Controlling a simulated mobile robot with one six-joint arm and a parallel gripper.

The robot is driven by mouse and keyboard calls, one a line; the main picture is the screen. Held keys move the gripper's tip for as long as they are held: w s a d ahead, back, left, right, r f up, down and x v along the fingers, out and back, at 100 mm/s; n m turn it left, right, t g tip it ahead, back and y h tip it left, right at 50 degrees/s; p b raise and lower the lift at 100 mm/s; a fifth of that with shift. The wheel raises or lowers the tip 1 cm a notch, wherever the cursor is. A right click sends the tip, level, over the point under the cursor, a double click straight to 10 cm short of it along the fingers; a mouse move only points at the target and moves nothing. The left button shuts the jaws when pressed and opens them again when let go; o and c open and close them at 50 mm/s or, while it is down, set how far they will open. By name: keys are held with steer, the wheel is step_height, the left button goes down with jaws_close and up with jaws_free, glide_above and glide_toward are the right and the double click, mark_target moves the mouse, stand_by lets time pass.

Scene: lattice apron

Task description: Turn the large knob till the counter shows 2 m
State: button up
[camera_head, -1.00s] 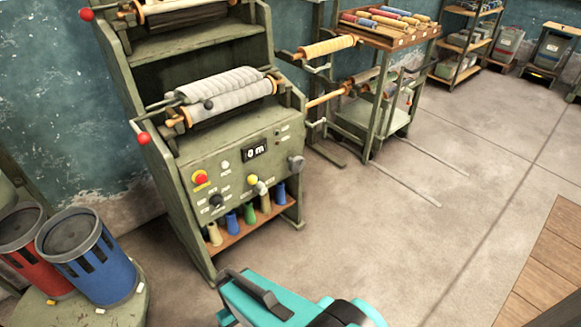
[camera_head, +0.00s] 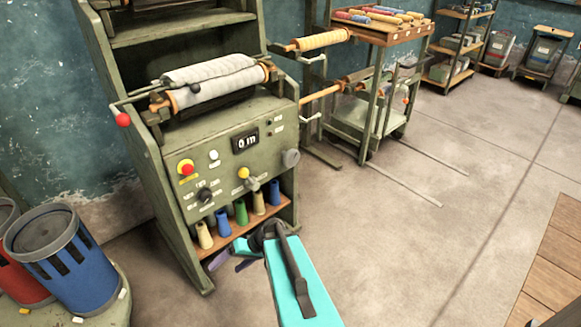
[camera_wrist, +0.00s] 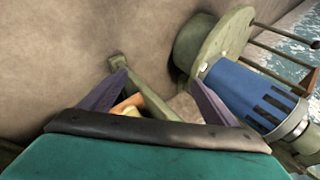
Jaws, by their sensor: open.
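The grey-green machine's front panel (camera_head: 232,160) has a small dark counter (camera_head: 246,142) that appears to read 0 m. The wrist view does not show the panel controls.
A red button (camera_head: 186,167) and a yellow-topped lever (camera_head: 244,173) are also on the panel. Several coloured cones stand on the bottom shelf (camera_head: 240,238). A blue bin (camera_head: 68,258) and a red bin stand at left. The floor at right (camera_head: 400,230) is clear.

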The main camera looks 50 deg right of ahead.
steer(key=w+d+r+m+t+h+b, duration=0.1)
steer(key=w+d+r+t+b, duration=0.1)
steer(key=d, duration=0.4)
steer(key=w+d+r+t+b, duration=0.2)
steer(key=d, duration=0.4)
steer(key=m+t+h+b, duration=0.3)
steer(key=t+h+b, duration=0.4)
steer(key=t+b, duration=0.15)
glide_toward(293, 161)
steer(key=shift+s+a, duration=0.15)
steer(key=shift+s, duration=1)
steer(key=shift+w, duration=0.15)
steer(key=w, duration=0.4)
steer(key=w+b, duration=0.1)
steer(key=w, duration=0.4)
steer(key=w+d+b, duration=0.1)
steer(key=w, duration=0.3)
steer(key=shift+w, duration=0.25)
steer(key=c, duration=1.1)
steer(key=shift+o, duration=0.2)
